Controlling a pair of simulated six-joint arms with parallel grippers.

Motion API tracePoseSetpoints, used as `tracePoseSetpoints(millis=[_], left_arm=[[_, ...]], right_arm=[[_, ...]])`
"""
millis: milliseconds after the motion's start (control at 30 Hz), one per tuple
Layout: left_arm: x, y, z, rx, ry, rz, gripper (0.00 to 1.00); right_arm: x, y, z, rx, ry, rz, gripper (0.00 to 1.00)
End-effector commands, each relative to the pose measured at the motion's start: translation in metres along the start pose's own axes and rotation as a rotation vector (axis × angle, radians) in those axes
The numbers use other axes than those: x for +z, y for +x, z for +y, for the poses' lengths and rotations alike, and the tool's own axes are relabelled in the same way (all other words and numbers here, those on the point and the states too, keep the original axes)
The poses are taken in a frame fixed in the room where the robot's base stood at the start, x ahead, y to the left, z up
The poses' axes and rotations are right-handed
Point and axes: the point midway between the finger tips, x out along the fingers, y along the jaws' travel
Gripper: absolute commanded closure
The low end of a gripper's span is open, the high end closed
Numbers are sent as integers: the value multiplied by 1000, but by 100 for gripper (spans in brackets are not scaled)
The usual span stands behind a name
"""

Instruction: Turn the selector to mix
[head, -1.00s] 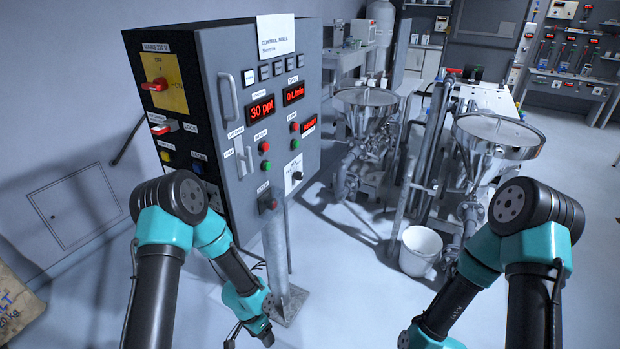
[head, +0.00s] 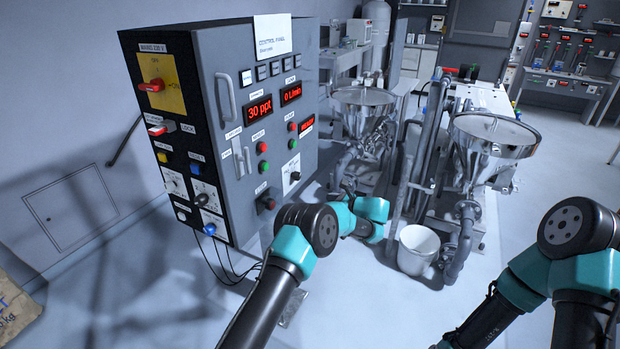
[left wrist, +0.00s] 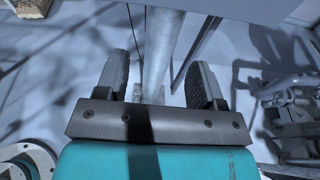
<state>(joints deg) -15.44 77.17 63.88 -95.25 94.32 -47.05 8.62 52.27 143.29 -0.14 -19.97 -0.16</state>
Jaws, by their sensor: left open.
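The grey control cabinet (head: 265,75) stands left of centre in the head view. A white plate with a small dark knob (head: 291,175) is low on its front and looks like a selector; its lettering and setting are too small to read. My left arm reaches past the cabinet's lower front corner, its wrist just right of and below that plate, apart from it. In the left wrist view my left gripper (left wrist: 162,80) is open and empty, with a grey post (left wrist: 163,45) showing beyond the fingers. My right arm shows at lower right; its gripper is out of frame.
The cabinet's left side carries a red switch on yellow (head: 152,86) and further knob plates (head: 205,196). Red and green buttons sit above the selector plate. Steel hoppers (head: 491,135) and a white bucket (head: 418,250) stand to the right. Dark cables hang below the cabinet.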

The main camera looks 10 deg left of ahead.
Motion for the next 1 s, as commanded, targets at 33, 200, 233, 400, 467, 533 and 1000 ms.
tracePoseSetpoints(millis=[33, 200, 233, 400, 467, 533, 1000], left_arm=[[16, -12, -5, 2, -12, -68, 38], [50, -38, -10, 20, -37, -208, 38], [52, -39, -10, 22, -38, -216, 38], [53, -40, -10, 23, -39, -221, 38], [53, -40, -10, 23, -39, -221, 38], [53, -40, -10, 23, -39, -220, 38], [62, 4, -9, 25, -40, -218, 38]], right_arm=[[0, 0, 0, 0, 0, 0, 57], [0, 0, 0, 0, 0, 0, 57], [0, 0, 0, 0, 0, 0, 57], [0, 0, 0, 0, 0, 0, 57], [0, 0, 0, 0, 0, 0, 57], [0, 0, 0, 0, 0, 0, 57], [0, 0, 0, 0, 0, 0, 57]])
